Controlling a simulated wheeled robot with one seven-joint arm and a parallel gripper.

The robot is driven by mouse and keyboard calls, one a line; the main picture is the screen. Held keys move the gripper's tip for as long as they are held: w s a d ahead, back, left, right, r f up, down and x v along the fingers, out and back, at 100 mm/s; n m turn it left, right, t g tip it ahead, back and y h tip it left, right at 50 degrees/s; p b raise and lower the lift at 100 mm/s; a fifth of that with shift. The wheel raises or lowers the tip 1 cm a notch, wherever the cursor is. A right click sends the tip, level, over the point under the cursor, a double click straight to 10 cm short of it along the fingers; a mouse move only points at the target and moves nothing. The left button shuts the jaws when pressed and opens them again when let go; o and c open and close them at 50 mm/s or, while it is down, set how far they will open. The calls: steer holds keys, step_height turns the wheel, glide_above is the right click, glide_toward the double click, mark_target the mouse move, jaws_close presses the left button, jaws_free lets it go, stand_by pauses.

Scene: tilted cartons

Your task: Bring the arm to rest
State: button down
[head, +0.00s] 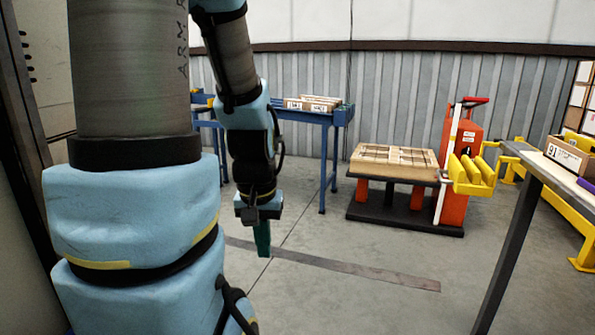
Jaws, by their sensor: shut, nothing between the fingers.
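My arm comes down from the top of the head view, large on the left, with grey and light-blue links. My gripper (262,238) hangs at its end, left of the middle of the picture, with its green fingers pointing down over the bare floor. The fingers are shut, and nothing is held between them. No object touches the gripper.
A blue table (336,117) with cartons (312,104) stands behind the arm. An orange lift (462,137) and a wooden pallet (394,162) stand right of the middle. A table (565,180) with a box (572,156) is at the right. The middle floor is clear.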

step_height(320, 180, up, 26)
steer(key=p, duration=2.3)
steer(key=shift+f, duration=0.2)
